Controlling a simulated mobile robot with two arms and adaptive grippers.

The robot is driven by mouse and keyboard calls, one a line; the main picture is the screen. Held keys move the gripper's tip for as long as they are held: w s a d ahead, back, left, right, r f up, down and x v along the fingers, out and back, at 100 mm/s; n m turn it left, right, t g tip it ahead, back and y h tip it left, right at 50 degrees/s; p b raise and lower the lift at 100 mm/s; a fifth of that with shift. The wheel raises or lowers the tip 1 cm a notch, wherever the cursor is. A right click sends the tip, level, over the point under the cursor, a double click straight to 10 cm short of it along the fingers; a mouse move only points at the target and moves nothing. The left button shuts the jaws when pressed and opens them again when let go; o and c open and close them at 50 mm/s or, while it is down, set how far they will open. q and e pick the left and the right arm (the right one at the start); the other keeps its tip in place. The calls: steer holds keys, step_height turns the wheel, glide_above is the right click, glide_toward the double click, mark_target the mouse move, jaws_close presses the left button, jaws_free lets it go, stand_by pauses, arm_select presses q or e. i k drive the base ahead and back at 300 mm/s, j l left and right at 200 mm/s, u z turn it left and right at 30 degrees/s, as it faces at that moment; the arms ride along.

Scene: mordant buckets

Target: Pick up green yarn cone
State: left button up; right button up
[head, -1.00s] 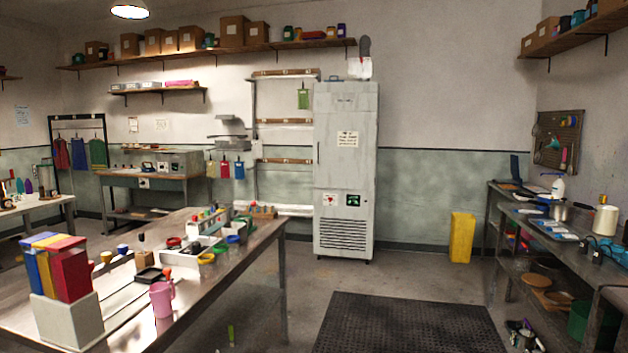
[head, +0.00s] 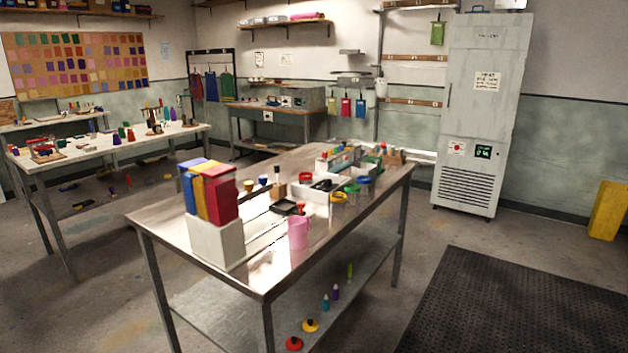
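Several small coloured cone-like items stand on the long white table (head: 60,160) at the left. Among them is a small dark green one (head: 121,131) between a purple one (head: 116,139) and a dark red one (head: 131,135). They are too small to tell surely whether the green one is a yarn cone. Another cluster of slim purple, teal and green items (head: 167,113) stands farther right on that table. Neither of my grippers is in view.
A steel table (head: 150,214) with a lower shelf stands in the middle, bearing coloured binders (head: 212,190), a pink jug (head: 298,232) and trays. A tall cabinet (head: 480,110) stands behind right. Floor is open at front left; a black mat (head: 520,310) lies at right.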

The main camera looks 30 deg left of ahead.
mark_target(120, 131)
steer(key=i+j+u, duration=0.1)
steer(key=j+u, duration=0.3)
steer(key=i+j+u, duration=0.2)
steer(key=j+u, duration=0.2)
steer(key=i+j+u, duration=0.25)
steer(key=j+u, duration=0.15)
steer(key=i+j+u, duration=0.25)
steer(key=j+u, duration=0.15)
steer(key=i+j+u, duration=0.5)
steer(key=i+u, duration=0.55)
steer(key=i, duration=0.15)
